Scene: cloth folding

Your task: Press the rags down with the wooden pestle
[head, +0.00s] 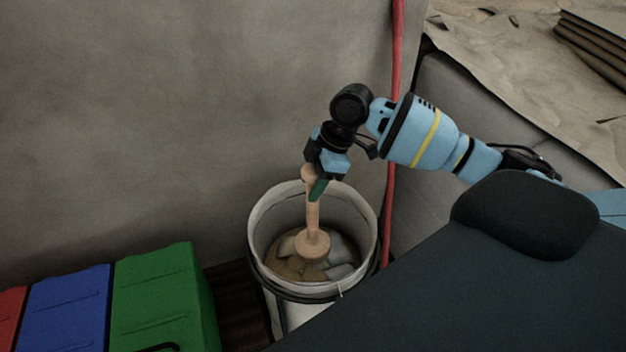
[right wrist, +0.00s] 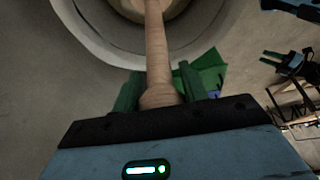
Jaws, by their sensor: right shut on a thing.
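My right gripper (head: 318,186) is shut on the upper handle of the wooden pestle (head: 312,220). It holds the pestle nearly upright, round head down, inside a white bucket (head: 262,222). The rags (head: 290,266), tan and grey, lie in the bucket's lower part around the pestle head. The head is at the rags; I cannot tell how firmly it touches them. In the right wrist view the pestle (right wrist: 155,50) runs from between the green fingers toward the bucket (right wrist: 200,35); its head and the rags are out of sight.
Green (head: 155,300), blue (head: 65,312) and red (head: 10,315) bins stand left of the bucket. A grey wall (head: 200,100) rises behind. A red pipe (head: 396,80) runs down close to the bucket's right side. Brown sheets (head: 595,45) lie at the upper right.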

